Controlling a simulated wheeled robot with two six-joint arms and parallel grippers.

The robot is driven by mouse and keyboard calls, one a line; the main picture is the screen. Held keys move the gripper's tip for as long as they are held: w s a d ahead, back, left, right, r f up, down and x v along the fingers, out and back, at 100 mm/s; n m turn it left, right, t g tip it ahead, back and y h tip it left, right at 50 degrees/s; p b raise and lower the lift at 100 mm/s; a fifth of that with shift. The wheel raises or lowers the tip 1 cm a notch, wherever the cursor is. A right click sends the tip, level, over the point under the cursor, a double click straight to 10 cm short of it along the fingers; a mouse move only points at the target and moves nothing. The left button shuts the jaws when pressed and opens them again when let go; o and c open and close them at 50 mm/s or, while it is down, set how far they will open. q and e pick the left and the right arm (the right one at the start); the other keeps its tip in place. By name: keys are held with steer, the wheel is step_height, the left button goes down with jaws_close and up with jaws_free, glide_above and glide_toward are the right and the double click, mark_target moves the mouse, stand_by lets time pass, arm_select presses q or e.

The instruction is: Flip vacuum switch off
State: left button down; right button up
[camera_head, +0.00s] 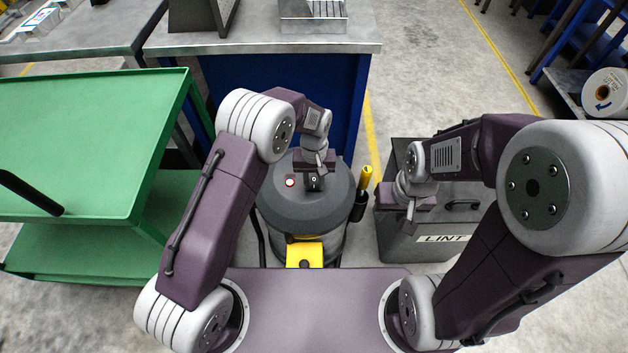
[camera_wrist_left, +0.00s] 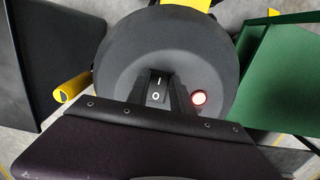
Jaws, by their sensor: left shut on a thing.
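The vacuum (camera_head: 300,215) is a grey drum with a dark round lid, standing upright in front of me. Its black rocker switch (camera_wrist_left: 156,88), marked I and O, is on the lid, with a round red-rimmed light (camera_wrist_left: 198,97) beside it. The light looks bright in the middle and also shows in the head view (camera_head: 290,182). My left gripper (camera_head: 315,180) reaches down over the lid, with its fingers at the switch and shut on it. My right gripper (camera_head: 411,210) hangs over the left edge of the grey LINT bin; its finger gap is not clear.
The LINT bin (camera_head: 440,245) stands right of the vacuum. A yellow-handled tool (camera_head: 365,178) sits in a holder on the vacuum's side. A green cart (camera_head: 80,130) is at left. A blue workbench with a metal top (camera_head: 260,42) stands behind the vacuum. Floor beyond the bin is open.

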mark_target(314, 179)
arm_select(q)
steer(key=shift+w+r+g+p, duration=0.15)
steer(key=shift+r+g+p, duration=0.25)
steer(key=shift+p, duration=0.15)
steer(key=shift+w+f+g, duration=0.15)
steer(key=shift+f+g, duration=0.05)
steer(key=shift+g, duration=0.6)
arm_select(e)
step_height(314, 179, up, 3)
arm_select(q)
steer(key=c, duration=1.1)
jaws_free()
steer(key=p+v, duration=0.2)
steer(key=v, duration=0.7)
steer(key=shift+p, duration=0.3)
arm_select(e)
step_height(314, 179, up, 2)
steer(key=shift+r, duration=0.1)
